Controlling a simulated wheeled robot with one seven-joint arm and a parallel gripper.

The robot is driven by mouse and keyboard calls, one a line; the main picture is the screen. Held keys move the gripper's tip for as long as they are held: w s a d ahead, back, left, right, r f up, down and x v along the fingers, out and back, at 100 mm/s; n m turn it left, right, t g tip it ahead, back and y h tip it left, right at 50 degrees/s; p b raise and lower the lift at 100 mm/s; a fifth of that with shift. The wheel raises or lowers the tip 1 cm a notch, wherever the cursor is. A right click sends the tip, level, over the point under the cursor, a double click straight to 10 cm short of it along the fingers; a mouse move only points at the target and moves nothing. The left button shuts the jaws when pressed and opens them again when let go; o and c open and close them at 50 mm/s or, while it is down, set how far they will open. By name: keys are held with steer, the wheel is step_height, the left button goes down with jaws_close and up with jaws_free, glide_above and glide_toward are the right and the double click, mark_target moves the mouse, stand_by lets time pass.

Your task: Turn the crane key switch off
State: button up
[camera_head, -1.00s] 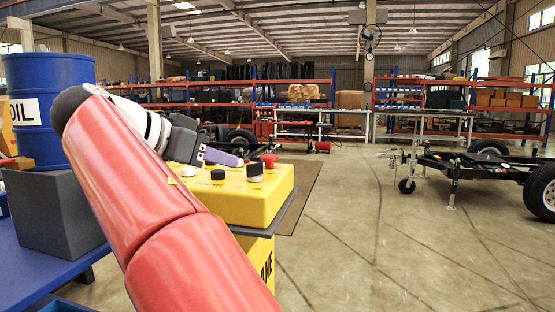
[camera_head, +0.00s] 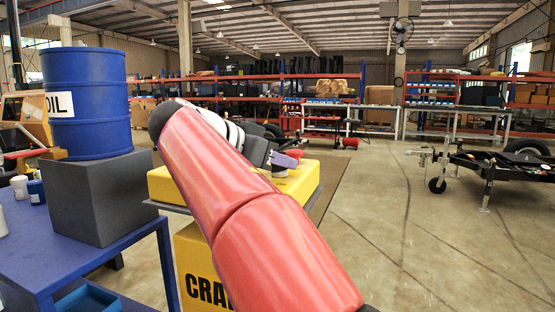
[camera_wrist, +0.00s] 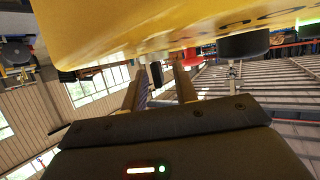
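The yellow crane control box (camera_head: 308,184) sits on a stand marked "CRA…" (camera_head: 207,262) in the head view, mostly behind my red arm. In the wrist view the box (camera_wrist: 120,32) fills the top, seen tilted and close. A wide black knob (camera_wrist: 243,43) and a red knob (camera_wrist: 194,59) show on it. A narrow black knob (camera_wrist: 156,73) shows between my gripper's fingers. I cannot tell which knob is the key switch. My gripper (camera_wrist: 160,84) is open, its fingers apart on either side of the narrow knob, contact unclear. In the head view my gripper (camera_head: 287,159) is small and partly hidden.
A blue table (camera_head: 110,248) at the left holds a grey block (camera_head: 95,198) with a blue oil drum (camera_head: 90,105) on it. A trailer (camera_head: 500,165) stands at the right. The floor between is clear.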

jaws_close()
steer(key=shift+b, duration=0.4)
steer(key=n+b, duration=0.1)
steer(key=n+t+y+b, duration=0.1)
steer(key=shift+f+t+y+b, duration=0.2)
steer(key=shift+t+y+b, duration=0.1)
steer(key=n+t+y+b, duration=0.1)
steer(key=n+y+b, duration=0.1)
steer(key=b, duration=0.1)
steer(key=shift+s+d+t+y, duration=0.1)
steer(key=shift+d+t+y, duration=0.05)
steer(key=shift+t+y, duration=0.2)
steer(key=n+y, duration=0.1)
steer(key=n+t+y+b, duration=0.1)
steer(key=n+y, duration=0.2)
steer(key=shift+d+r, duration=0.15)
steer(key=shift+r, duration=0.1)
steer(key=n+y, duration=0.2)
steer(key=y, duration=0.1)
steer(key=shift+r+n+t, duration=0.1)
steer(key=shift+n+t, duration=0.15)
steer(key=shift+n, duration=0.15)
steer(key=shift+n+y+p, duration=0.3)
steer(key=shift+n+y, duration=0.2)
steer(key=shift+y, duration=0.15)
